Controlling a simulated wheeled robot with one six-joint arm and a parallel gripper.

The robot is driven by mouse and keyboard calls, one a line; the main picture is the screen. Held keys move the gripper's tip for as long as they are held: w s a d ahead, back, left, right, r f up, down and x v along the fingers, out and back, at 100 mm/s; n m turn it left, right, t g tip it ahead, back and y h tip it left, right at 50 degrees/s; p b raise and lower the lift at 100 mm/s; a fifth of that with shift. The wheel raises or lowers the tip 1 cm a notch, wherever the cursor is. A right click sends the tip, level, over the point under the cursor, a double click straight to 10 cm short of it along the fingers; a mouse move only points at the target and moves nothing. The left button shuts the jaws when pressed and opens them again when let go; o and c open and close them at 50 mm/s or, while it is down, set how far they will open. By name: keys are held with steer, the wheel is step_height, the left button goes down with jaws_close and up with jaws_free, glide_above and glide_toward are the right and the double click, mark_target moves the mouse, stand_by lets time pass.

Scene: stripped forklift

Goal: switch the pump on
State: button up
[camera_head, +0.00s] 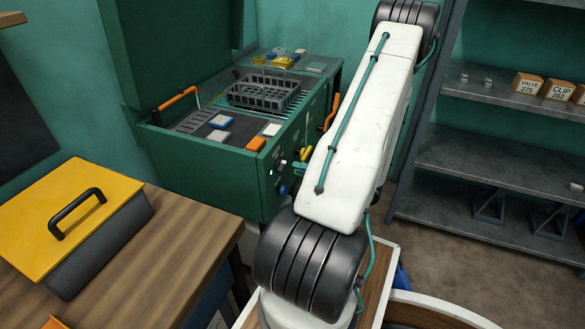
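A green cabinet-like machine (190,162) stands at the back centre with its tall lid (175,45) raised. Its right-hand face carries small controls: a blue knob (283,189), a pale one (274,172) and others partly behind my arm. I cannot tell which one is the pump switch or how it is set. My white arm crosses the middle of the view and runs out at the top edge. My gripper is not in view.
Inside the machine are a dark basket (263,90) and small coloured blocks. An orange handle (178,98) sticks up at its left. A yellow-lidded box (68,215) sits on a wooden bench (160,265). Grey shelves (490,160) with labelled boxes (528,83) stand right.

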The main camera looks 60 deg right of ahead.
steer(key=shift+s+d, duration=0.15)
steer(key=shift+s, duration=1.7)
steer(key=w+a+r+m+g, duration=0.1)
steer(key=a+r+m+g, duration=0.4)
steer(key=a, duration=0.7)
steer(key=w+a+r+m+g+h, duration=0.1)
steer(key=a+r+m+g, duration=0.5)
steer(key=a+r+m, duration=0.4)
steer(key=w+a+r+m+g, duration=0.1)
steer(key=a+r+m+g, duration=0.4)
steer(key=a+r, duration=0.8)
steer(key=a+m, duration=0.2)
steer(key=a, duration=0.1)
steer(key=shift+a+r+m+g+h, duration=0.15)
steer(key=shift+r+m+g+h, duration=0.15)
steer(key=shift+m, duration=0.1)
